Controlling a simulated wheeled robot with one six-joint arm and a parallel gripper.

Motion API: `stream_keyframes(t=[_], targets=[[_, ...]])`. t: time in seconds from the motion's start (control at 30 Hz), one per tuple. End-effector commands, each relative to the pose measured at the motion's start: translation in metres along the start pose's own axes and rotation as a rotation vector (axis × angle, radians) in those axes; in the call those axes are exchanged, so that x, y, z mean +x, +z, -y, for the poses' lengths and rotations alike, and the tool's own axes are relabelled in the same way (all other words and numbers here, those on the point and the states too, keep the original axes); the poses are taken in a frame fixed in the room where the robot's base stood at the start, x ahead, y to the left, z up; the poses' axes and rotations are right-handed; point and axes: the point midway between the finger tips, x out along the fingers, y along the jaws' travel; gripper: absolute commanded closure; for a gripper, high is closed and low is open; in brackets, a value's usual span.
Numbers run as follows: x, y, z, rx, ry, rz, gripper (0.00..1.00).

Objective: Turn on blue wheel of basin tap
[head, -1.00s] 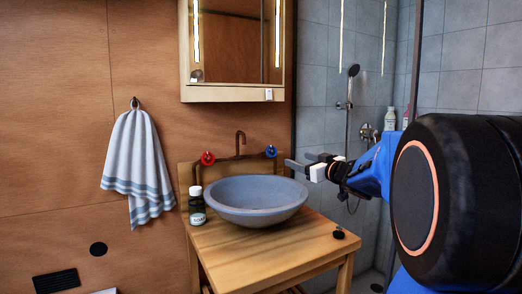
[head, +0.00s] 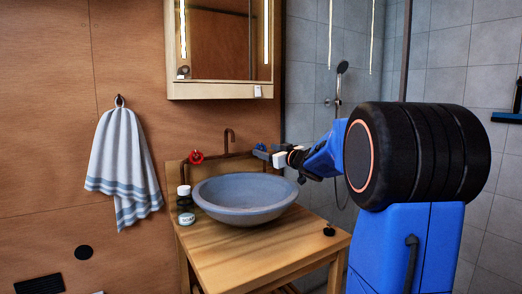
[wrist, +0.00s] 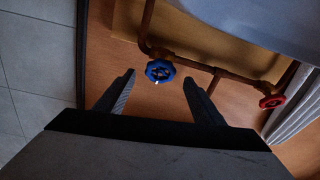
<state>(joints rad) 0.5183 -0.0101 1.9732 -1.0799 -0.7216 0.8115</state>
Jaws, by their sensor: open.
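The blue wheel (wrist: 160,71) sits on the copper pipe of the basin tap (head: 229,136). In the wrist view it lies between and just beyond the fingertips of my gripper (wrist: 159,79). The fingers are open with nothing between them but the view of the wheel; I cannot tell whether either touches it. In the head view my gripper (head: 267,152) reaches the pipe's right end, and the wheel is largely hidden there. The red wheel (head: 196,156) is at the pipe's left end; it also shows at the right of the wrist view (wrist: 272,101).
The grey basin (head: 244,215) stands on a wooden table (head: 250,259) just below and left of my gripper. A dark bottle (head: 184,196) and a small jar (head: 187,219) stand left of it. A mirror cabinet (head: 220,90) hangs above, and a towel (head: 123,165) at the left.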

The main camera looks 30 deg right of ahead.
Motion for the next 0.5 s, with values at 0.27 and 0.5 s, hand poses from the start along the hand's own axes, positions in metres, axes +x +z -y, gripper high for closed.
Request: stream_keyframes(t=[0.27,0.5], targets=[[0.037,0.0,0.0,0.001,0.0,0.001,0.38],[0.047,0.001,0.0,0.0,0.0,0.001,0.38]])
